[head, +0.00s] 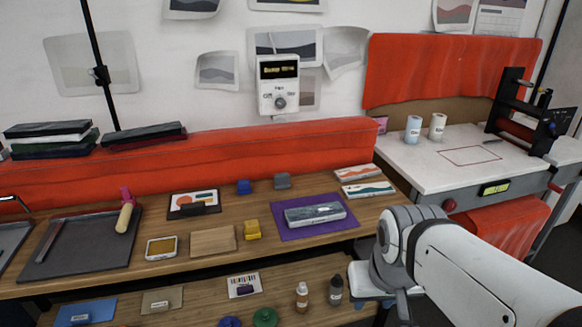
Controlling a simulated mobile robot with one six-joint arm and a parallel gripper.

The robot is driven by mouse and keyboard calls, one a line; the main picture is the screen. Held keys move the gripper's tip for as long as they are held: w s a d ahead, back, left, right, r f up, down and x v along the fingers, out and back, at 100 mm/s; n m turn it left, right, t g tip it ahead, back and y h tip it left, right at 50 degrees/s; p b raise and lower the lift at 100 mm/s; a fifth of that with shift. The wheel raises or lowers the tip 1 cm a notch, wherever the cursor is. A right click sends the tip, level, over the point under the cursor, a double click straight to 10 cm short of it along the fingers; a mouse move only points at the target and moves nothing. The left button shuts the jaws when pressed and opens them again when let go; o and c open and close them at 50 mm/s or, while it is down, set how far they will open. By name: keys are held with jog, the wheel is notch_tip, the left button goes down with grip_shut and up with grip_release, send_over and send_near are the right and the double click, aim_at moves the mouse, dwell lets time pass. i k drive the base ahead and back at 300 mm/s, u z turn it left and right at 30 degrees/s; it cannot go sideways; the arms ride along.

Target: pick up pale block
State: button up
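No block is plainly marked as the pale one. A small grey block (282,181) stands at the back of the wooden table, right of a small blue block (244,187). A yellow block (252,230) sits nearer the front, beside a flat tan wooden board (213,241). A larger pale grey, streaked slab (315,213) lies on a purple mat (345,221). My white and grey arm comes in from the lower right, right of the mat and apart from these blocks. My gripper cannot be made out.
A dark tray (85,257) with a roller is at left. A framed picture (194,203) and an ink pad (161,248) stand between. Two patterned slabs (357,173) (368,189) lie at back right. Bottles (302,297) and cards are on the lower shelf. A white bench (437,157) is at right.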

aim_at(282, 181)
jog(key=i, duration=1)
jog(key=z, duration=0.05)
